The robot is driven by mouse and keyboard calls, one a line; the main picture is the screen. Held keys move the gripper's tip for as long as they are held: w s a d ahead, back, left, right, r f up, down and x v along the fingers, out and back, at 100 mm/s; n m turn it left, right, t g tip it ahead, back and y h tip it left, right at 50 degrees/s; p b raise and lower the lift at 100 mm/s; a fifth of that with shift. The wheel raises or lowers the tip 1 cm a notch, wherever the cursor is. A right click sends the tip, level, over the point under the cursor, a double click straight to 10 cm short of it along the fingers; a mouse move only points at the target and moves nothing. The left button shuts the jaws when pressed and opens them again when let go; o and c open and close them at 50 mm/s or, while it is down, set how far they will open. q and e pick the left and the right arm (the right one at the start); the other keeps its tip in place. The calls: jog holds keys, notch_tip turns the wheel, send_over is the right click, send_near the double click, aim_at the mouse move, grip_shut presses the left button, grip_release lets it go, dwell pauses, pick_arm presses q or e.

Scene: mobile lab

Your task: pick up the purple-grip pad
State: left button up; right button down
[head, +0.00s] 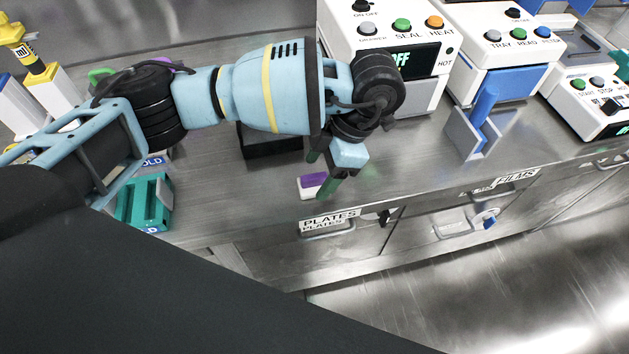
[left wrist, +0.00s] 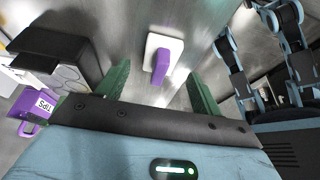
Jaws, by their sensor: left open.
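The purple-grip pad (head: 312,184) is a white block with a purple grip on top. It lies on the steel counter near its front edge, above the PLATES drawer. It also shows in the left wrist view (left wrist: 162,58), ahead of and between the green fingers. My left gripper (head: 320,175) is open, with its fingers above the counter beside the pad. In the left wrist view the fingers (left wrist: 155,88) are spread wide with nothing between their tips, and the pad looks apart from them. My right gripper is not clearly seen in either view.
A black tray (head: 270,147) sits behind the pad. A teal rack (head: 146,203) stands to the left. White machines with buttons, one marked SEAL and HEAT (head: 423,75), line the back. A blue-and-grey holder (head: 473,132) stands to the right. The counter right of the pad is clear.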

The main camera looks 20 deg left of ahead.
pick_arm(q)
jog(key=shift+x, duration=1.3)
jog(key=shift+c, duration=0.5)
jog(key=c, duration=1)
jog(key=shift+o, duration=0.2)
jog(key=shift+r, duration=0.15)
jog(key=shift+w+r, duration=0.1)
jog(key=shift+r, duration=0.55)
notch_tip(320, 180, up, 2)
jog(key=shift+r, duration=0.2)
jog(key=s+d, duration=1.1)
jog(key=shift+s+r, duration=0.4)
jog(key=shift+r, duration=0.1)
